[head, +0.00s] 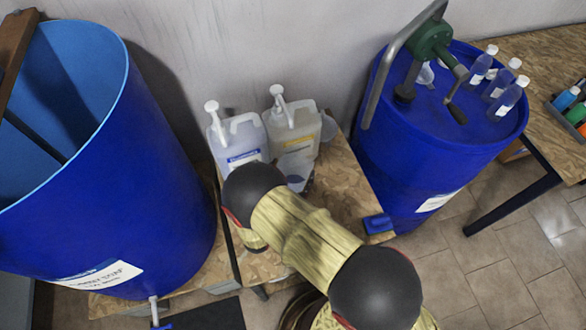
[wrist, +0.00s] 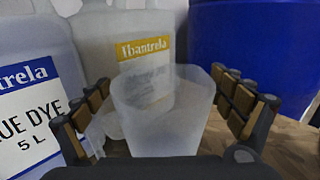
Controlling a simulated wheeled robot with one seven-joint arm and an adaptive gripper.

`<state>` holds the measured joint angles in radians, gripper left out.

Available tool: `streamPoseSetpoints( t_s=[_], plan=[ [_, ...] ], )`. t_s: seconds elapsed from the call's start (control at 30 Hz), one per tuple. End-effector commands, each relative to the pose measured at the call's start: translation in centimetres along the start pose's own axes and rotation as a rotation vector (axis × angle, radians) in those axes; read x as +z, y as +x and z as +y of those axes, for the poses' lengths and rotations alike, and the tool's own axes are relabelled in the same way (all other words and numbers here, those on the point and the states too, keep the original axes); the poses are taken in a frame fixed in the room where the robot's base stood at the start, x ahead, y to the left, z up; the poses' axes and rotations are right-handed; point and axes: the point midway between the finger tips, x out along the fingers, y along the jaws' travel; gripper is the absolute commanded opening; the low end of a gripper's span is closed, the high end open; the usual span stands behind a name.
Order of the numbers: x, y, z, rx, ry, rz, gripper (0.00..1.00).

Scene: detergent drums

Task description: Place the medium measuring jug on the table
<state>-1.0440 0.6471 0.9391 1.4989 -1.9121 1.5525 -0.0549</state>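The translucent measuring jug (wrist: 160,115) is between the two fingers of my gripper (wrist: 160,88) in the wrist view. Its open rim faces up and it looks roughly upright. The fingers lie close to both sides of it, but I cannot tell whether the pads touch it. Its base is hidden by my gripper's palm, so I cannot tell whether it rests on the wooden table (head: 344,190). In the head view my arm hides the gripper, and a clear shape beside the containers may be the jug.
A blue dye container (head: 238,140) and a yellow-labelled container (head: 294,136), both with pumps, stand close behind the jug. A large open blue drum (head: 120,185) is at left. A closed blue drum (head: 425,135) with a hand pump stands at right. Bare tabletop shows right of the jug.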

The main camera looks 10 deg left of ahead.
Motion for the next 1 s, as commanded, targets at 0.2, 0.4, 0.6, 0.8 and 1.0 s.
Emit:
streamPoseSetpoints(
  t_s=[0.2, 0.4, 0.6, 0.8, 1.0],
  plan=[
    [0.0, 0.0, 0.0, 0.000, -0.001, 0.001, 1.00],
    [0.0, 0.0, 0.0, 0.000, -0.001, 0.000, 1.00],
    [0.3, -1.5, 0.1, 0.004, -0.002, 0.001, 1.00],
    [0.3, -5.5, 0.1, 0.005, -0.002, 0.001, 1.00],
    [0.3, -9.2, 0.1, 0.004, -0.002, 0.000, 1.00]
  ],
)
